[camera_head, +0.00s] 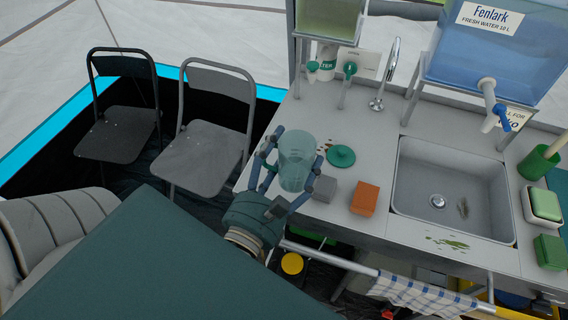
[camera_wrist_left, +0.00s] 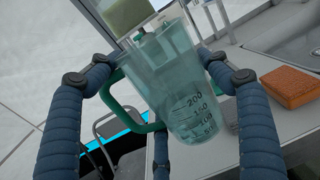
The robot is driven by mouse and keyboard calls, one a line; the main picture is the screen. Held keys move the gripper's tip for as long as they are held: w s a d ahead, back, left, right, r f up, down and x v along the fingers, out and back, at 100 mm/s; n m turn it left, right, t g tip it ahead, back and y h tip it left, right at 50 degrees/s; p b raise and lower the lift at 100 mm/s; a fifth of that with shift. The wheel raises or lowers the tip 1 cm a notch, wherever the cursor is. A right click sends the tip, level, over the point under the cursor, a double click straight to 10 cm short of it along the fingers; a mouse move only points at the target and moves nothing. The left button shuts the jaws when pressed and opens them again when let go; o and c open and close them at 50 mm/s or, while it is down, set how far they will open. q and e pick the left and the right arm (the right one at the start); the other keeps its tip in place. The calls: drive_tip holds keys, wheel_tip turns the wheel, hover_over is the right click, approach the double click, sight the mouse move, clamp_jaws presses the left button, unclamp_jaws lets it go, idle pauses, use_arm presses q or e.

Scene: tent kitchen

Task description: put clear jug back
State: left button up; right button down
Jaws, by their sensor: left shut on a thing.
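The clear jug (camera_head: 296,158) is a see-through, teal-tinted measuring jug. My left gripper (camera_head: 290,176) is shut on it and holds it at the left end of the counter, beside a green round lid (camera_head: 341,156). In the left wrist view the jug (camera_wrist_left: 172,85) stands tilted between the blue fingers, with measuring marks and a green handle (camera_wrist_left: 125,100) on its left. From the head view I cannot tell whether its base touches the counter. My right gripper is not in view.
An orange sponge or brick (camera_head: 364,198) and a grey block (camera_head: 324,188) lie near the jug. The sink (camera_head: 455,190) is to the right. A greenish tank (camera_head: 330,20) and a blue water tank (camera_head: 500,50) stand on racks behind. Two folding chairs (camera_head: 205,150) are at left.

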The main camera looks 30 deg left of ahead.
use_arm(q)
drive_tip(key=w+a+r+n+g+y+p, duration=0.1)
drive_tip(key=w+a+r+y+p, duration=0.15)
drive_tip(key=r, duration=0.25)
drive_tip(key=w+a+r+n+y+p, duration=0.1)
drive_tip(key=w+a+r+p, duration=0.15)
drive_tip(key=a+r, duration=0.2)
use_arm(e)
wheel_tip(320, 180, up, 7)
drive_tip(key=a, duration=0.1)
use_arm(q)
drive_tip(key=shift+n, duration=0.4)
drive_tip(key=shift+d+f+b, duration=0.15)
drive_tip(key=shift+f+b, duration=5.35)
drive_tip(key=shift+f, duration=3.85)
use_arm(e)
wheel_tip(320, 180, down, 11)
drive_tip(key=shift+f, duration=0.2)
use_arm(q)
drive_tip(key=shift+f, duration=0.15)
drive_tip(key=o, duration=1)
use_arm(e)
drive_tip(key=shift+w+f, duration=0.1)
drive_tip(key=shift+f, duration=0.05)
use_arm(q)
drive_tip(key=shift+s, duration=0.1)
